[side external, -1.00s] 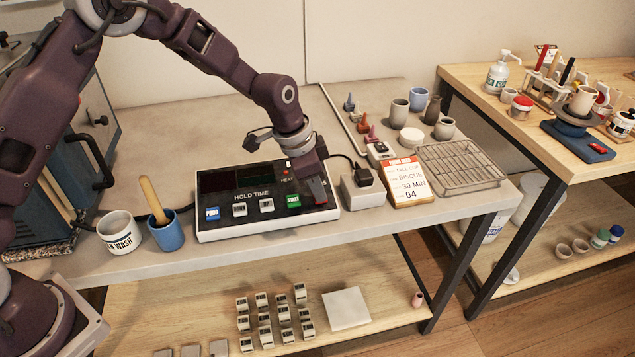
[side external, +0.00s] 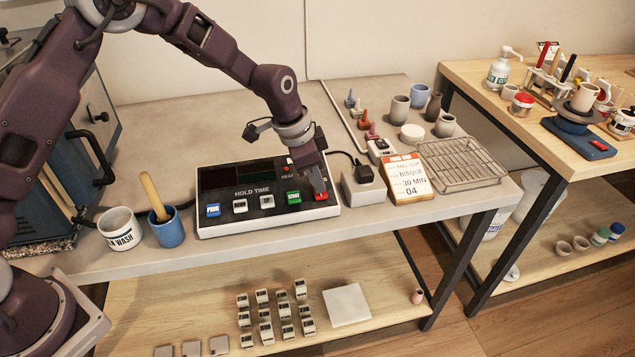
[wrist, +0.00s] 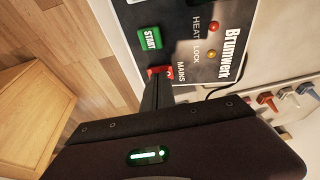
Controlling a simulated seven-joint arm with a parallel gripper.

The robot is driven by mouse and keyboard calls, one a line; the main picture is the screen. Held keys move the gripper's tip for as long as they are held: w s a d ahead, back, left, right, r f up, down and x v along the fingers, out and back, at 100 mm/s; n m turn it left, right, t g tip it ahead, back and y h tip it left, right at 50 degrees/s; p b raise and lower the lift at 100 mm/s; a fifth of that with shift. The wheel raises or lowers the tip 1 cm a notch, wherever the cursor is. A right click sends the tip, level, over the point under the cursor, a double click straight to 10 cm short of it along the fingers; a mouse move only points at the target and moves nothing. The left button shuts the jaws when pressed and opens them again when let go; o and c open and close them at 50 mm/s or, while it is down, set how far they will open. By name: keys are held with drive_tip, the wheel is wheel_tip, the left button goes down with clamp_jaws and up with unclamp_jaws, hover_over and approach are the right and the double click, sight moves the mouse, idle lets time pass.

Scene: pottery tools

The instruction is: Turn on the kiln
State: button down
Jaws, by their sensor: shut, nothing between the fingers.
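The blue-grey kiln (side external: 60,185) stands at the left of the bench, partly behind my arm. Its controller (side external: 250,222) is a black-faced box on the bench with a blue PROG button (side external: 213,210), two white buttons and a green START button (side external: 293,198). A red switch (side external: 322,196) sits at the panel's right front corner. In the wrist view, the red switch (wrist: 154,72) lies beside the word MAINS and is partly hidden by my fingers. My gripper (side external: 318,191) is shut and empty, pointing down at that switch; contact cannot be told.
A grey box with a black plug (side external: 364,175) and an orange-topped card (side external: 408,180) stand right of the controller. A wire rack (side external: 462,165) is further right. A blue cup with a wooden tool (side external: 167,232) and a white cup (side external: 120,235) stand left.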

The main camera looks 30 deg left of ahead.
drive_tip(key=shift+r, duration=0.1)
drive_tip(key=d+v, duration=0.1)
drive_tip(key=v, duration=1.2)
drive_tip(key=shift+w+r, duration=0.2)
drive_tip(key=shift+r, duration=0.3)
drive_tip(key=x, duration=0.4)
drive_tip(key=s+x, duration=0.1)
drive_tip(key=x, duration=0.8)
drive_tip(key=shift+s+f, duration=0.25)
drive_tip(key=shift+f, duration=0.5)
